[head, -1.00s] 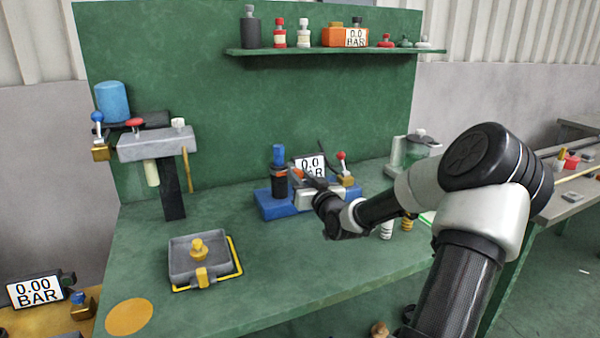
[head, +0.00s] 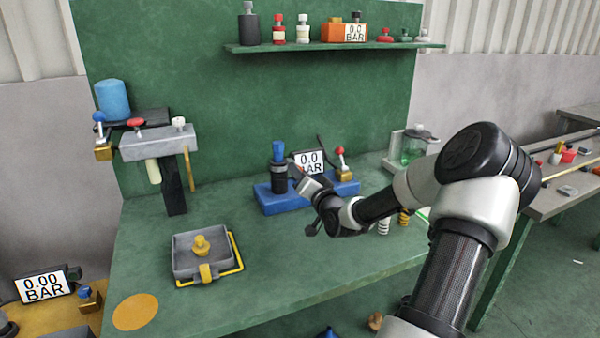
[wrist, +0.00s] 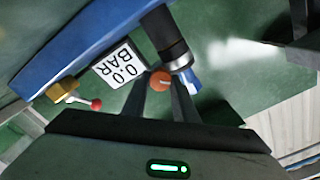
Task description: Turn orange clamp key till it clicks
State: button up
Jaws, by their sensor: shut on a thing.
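The orange clamp key (wrist: 160,80) shows in the wrist view as a round orange head with a pale mark, beside a black cylinder (wrist: 164,34) with a blue end. My gripper (wrist: 161,86) is shut on the key, one finger on each side. In the head view my gripper (head: 296,173) reaches from the right to the black cylinder with a blue cap (head: 279,170) on the blue base (head: 278,203). The key is hidden there. I cannot tell the key's angle or whether it has clicked.
A 0.0 BAR gauge (head: 309,162) stands just behind my gripper, with a red-knobbed lever (head: 341,160) to its right. A grey tray (head: 183,268) with a yellow knob sits front left. Small striped cylinders (head: 384,223) stand near my forearm.

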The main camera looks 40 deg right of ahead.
dwell(0.3)
jog(key=o, duration=1.1)
jog(key=shift+c, duration=0.2)
jog(key=shift+s, duration=0.1)
jog(key=p+v, duration=0.2)
jog(key=v, duration=1.5)
jog(key=shift+s, duration=0.15)
jog(key=shift+f, duration=0.1)
